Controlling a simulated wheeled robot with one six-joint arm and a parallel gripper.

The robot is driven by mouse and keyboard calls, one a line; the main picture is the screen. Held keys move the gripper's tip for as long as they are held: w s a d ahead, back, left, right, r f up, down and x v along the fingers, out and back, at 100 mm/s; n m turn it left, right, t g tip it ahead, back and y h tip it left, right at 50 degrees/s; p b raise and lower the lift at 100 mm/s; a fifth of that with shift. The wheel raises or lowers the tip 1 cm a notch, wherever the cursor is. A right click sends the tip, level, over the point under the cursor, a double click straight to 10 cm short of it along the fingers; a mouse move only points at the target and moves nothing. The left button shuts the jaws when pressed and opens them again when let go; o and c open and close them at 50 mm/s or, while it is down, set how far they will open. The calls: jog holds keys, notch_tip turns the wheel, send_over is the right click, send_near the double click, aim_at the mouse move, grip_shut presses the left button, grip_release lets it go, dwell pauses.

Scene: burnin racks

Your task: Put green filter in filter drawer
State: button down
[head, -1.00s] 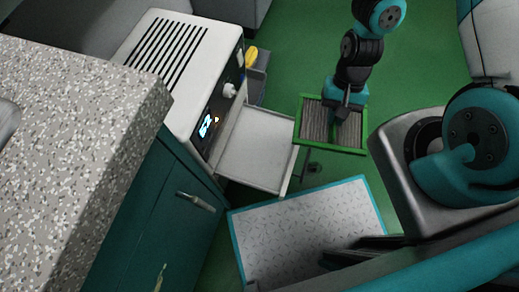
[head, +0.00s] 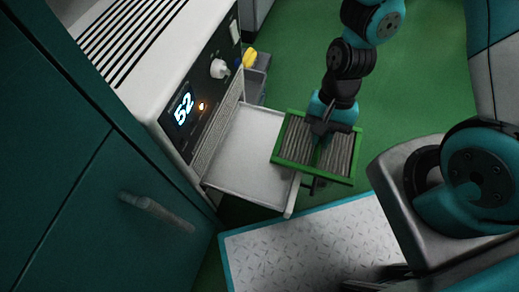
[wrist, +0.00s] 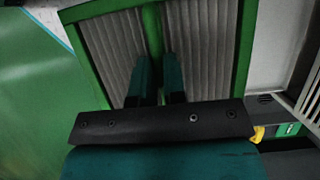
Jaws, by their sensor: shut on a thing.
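The green filter (head: 340,158) has a green frame, grey pleats and a green middle bar. My gripper (head: 322,128) is shut on the filter's middle bar and holds it roughly level. In the wrist view the two fingers (wrist: 158,75) straddle that bar, and the filter (wrist: 205,40) fills the upper middle. The white filter drawer (head: 250,155) is pulled out from the white machine and looks empty where it shows. The filter's left edge overlaps the drawer's right end in the head view. I cannot tell whether they touch.
The white machine (head: 130,50) has a display reading 52 and a knob (head: 219,69). Teal cabinet doors (head: 80,190) stand at the left. A patterned floor plate (head: 310,250) lies in front. Grey bins with a yellow item (head: 250,58) sit behind the drawer. Green floor is open at the right.

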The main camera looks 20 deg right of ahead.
jog(key=w+a+b, duration=0.4)
jog(key=w+a, duration=0.4)
jog(key=a, duration=0.4)
notch_tip(320, 180, down, 12)
jog(key=b, duration=0.6)
jog(key=shift+s+d+r+b, duration=0.1)
jog(key=shift+r+b, duration=0.05)
jog(key=shift+b, duration=0.55)
jog(key=shift+r, duration=0.1)
jog(key=c, duration=1.2)
grip_release()
